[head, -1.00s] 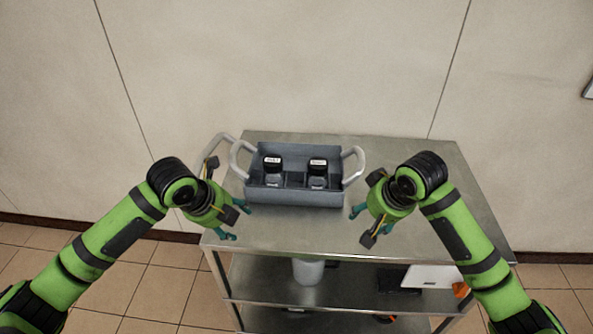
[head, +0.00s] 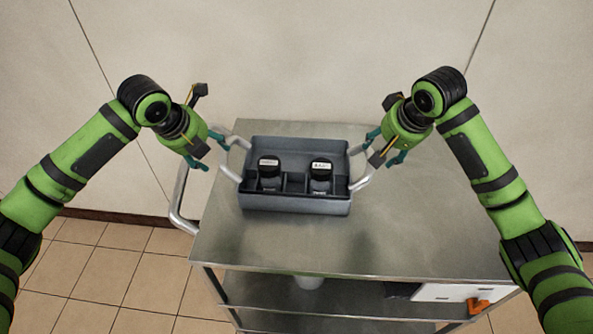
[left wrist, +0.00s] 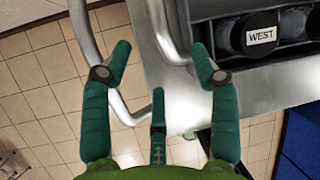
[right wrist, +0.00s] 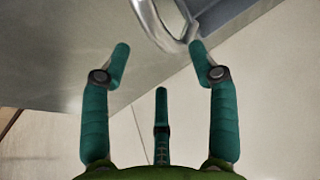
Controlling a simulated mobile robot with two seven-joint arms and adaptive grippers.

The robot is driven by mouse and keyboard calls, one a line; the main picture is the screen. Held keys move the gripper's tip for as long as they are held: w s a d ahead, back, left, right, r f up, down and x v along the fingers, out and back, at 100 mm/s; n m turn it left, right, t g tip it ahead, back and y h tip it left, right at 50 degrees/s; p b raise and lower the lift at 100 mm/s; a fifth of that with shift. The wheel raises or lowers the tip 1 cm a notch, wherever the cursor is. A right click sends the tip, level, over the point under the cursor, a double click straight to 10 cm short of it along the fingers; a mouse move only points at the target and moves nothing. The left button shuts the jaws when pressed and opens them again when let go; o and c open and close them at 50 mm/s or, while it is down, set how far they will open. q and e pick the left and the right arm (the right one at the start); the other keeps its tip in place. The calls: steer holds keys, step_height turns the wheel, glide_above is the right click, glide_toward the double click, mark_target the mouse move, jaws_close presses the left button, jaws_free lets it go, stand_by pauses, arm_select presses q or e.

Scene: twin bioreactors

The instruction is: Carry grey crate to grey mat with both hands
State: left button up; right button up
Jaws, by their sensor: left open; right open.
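The grey crate (head: 296,205) sits on the metal cart top, with a pale loop handle at each end. It holds two black-capped bottles, one labelled WEST in the left wrist view (left wrist: 262,36). My left gripper (head: 217,148) is open beside the left handle (head: 231,174); in the left wrist view that handle (left wrist: 166,42) lies between and ahead of the spread fingers. My right gripper (head: 386,149) is open at the right handle (head: 361,182); in the right wrist view the handle's curve (right wrist: 160,28) is just ahead of the fingertips. No grey mat is visible.
The cart top (head: 400,235) is bare in front and right of the crate. The cart's push rail (head: 180,200) stands at its left, near my left gripper. Lower shelves hold a white container and a white panel with an orange part (head: 478,305). A wall stands behind.

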mark_target(219, 157)
arm_select(q)
steer(key=x, duration=0.7)
steer(key=shift+w+f, duration=0.1)
steer(key=shift+w, duration=0.05)
arm_select(e)
steer(key=x, duration=0.7)
steer(key=shift+w+f, duration=0.1)
steer(key=shift+w, duration=0.05)
arm_select(q)
steer(key=shift+c, duration=0.4)
arm_select(e)
steer(key=shift+c, duration=0.4)
arm_select(q)
jaws_close()
arm_select(e)
jaws_close()
